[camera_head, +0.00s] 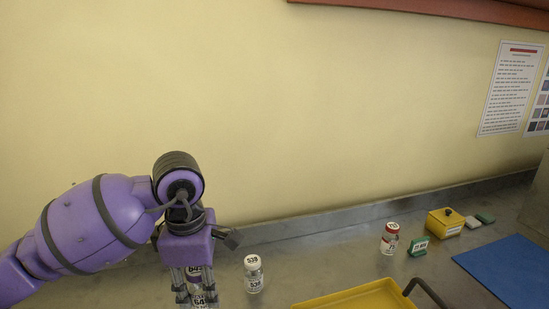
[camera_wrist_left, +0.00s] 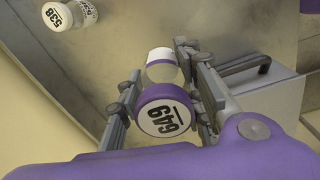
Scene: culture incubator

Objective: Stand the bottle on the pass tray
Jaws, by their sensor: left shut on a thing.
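My left gripper (camera_head: 196,295) is shut on a small bottle, its fingers on both sides of it. The bottle's purple cap (camera_wrist_left: 164,118) with a white top marked 649 faces the left wrist camera. Beyond the cap, a clear and white part (camera_wrist_left: 161,66) shows between the fingers. In the head view the bottle (camera_head: 195,271) is partly hidden by the fingers, and its base cannot be seen. A yellow tray (camera_head: 352,297) lies at the bottom edge, right of the gripper and apart from it; no label shows that it is the pass tray. My right gripper is not in view.
A white-capped bottle marked 538 (camera_head: 253,274) stands close right of the left gripper. The steel counter (camera_head: 320,255) is clear between.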

